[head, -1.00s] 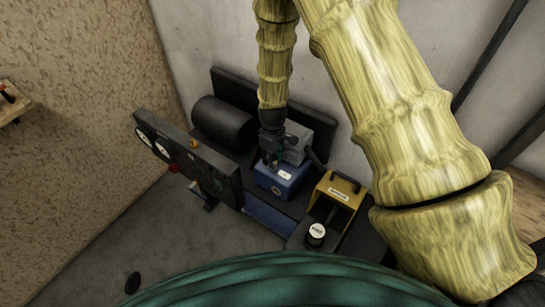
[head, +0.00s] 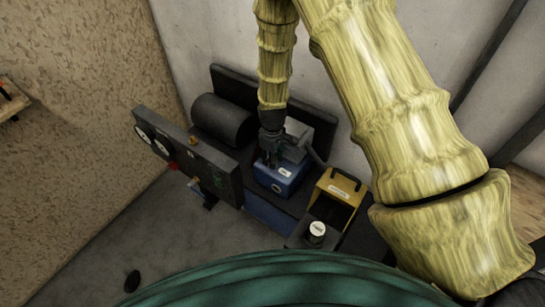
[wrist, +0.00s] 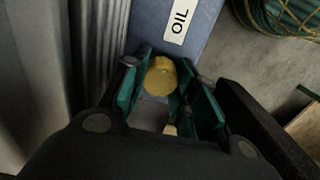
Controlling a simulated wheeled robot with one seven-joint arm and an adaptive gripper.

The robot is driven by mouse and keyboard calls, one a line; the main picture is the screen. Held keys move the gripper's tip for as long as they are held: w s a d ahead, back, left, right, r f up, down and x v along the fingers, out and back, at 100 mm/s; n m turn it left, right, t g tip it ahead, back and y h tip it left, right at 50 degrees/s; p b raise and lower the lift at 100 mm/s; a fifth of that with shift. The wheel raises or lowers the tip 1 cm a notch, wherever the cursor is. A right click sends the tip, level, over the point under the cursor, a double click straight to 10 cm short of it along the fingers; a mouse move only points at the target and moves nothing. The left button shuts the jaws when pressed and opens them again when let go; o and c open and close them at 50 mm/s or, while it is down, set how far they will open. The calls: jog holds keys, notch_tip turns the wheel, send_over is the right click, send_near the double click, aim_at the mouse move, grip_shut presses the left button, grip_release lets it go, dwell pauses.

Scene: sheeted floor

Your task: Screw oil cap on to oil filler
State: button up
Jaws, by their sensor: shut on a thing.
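The oil cap looks to be the round yellow disc (wrist: 160,78) between my fingers in the wrist view. My gripper (wrist: 163,72) is shut on it, with a green-lined finger on each side. Behind it is the blue unit (wrist: 200,35) with a white "OIL" label (wrist: 180,22). In the head view my gripper (head: 270,158) points down at the top of the blue unit (head: 285,182). The oil filler is hidden under the cap and fingers, so I cannot tell whether the cap touches it.
A yellow open bin with a handle (head: 340,187) and a white-topped jar (head: 317,230) stand to the right. A dark gauge panel (head: 190,160) and a black cylinder (head: 223,121) are to the left. A small dark object (head: 132,282) lies on the otherwise clear grey floor.

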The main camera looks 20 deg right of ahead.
jog(key=c, duration=0.4)
jog(key=m+p, duration=0.1)
jog(key=m, duration=0.2)
jog(key=shift+r+m, duration=0.1)
jog(key=shift+m, duration=0.3)
jog(key=shift+c, duration=0.2)
jog(key=m+p, duration=0.1)
jog(key=m, duration=0.3)
jog(key=shift+m, duration=0.4)
jog(key=m+p, duration=0.1)
jog(key=m, duration=0.5)
jog(key=shift+p, duration=0.3)
jog(key=m+p, duration=0.1)
jog(key=m, duration=0.3)
jog(key=shift+w+m, duration=0.1)
jog(key=shift+m, duration=0.3)
jog(key=o, duration=1.1)
jog(key=shift+c, duration=0.6)
